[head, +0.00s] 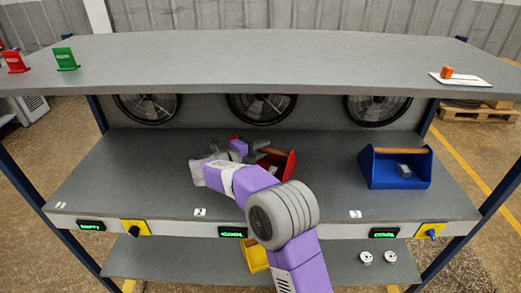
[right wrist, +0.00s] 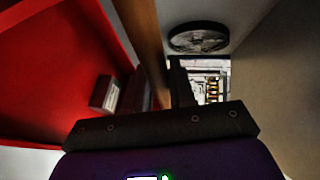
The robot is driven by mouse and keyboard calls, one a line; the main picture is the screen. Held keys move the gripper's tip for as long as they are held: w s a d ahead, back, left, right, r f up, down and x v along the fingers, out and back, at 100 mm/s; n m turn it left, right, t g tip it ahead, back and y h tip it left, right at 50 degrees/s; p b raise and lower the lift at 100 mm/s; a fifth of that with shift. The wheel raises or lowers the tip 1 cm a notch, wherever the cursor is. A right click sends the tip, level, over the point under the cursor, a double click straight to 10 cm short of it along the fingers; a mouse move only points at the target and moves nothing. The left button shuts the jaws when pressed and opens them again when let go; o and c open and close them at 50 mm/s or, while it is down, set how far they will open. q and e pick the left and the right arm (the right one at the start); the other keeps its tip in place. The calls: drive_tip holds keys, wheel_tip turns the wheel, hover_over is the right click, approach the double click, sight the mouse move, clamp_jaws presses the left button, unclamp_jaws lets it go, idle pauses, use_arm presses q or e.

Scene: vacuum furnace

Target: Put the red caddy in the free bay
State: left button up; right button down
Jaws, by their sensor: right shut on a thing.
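The red caddy (head: 283,168) is in the middle bay of the grey shelf, partly hidden behind my right arm. In the right wrist view its red side (right wrist: 60,60) and wooden handle (right wrist: 150,45) show, with a small grey block (right wrist: 105,93) inside. My right gripper (head: 257,147) is shut on the handle; its dark fingers (right wrist: 162,88) show in the wrist view. I cannot tell whether the caddy rests on the shelf. The left bay (head: 120,180) is bare, and its display (head: 91,225) seems to read empty. My left gripper is not in view.
A blue caddy (head: 397,172) with a grey block stands in the right bay. The middle display (head: 232,232) and right display (head: 384,233) read COOL. Fans line the back panel. The top shelf (head: 250,60) overhangs the bays. A yellow object (head: 253,256) is below.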

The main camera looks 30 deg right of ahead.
drive_tip(key=shift+r, duration=0.15)
drive_tip(key=c, duration=0.9)
unclamp_jaws()
drive_tip(key=shift+f, duration=0.2)
drive_tip(key=shift+r, duration=0.2)
drive_tip(key=p+v, duration=0.1)
drive_tip(key=v, duration=1.1)
drive_tip(key=shift+p, duration=0.4)
drive_tip(key=shift+f, duration=0.15)
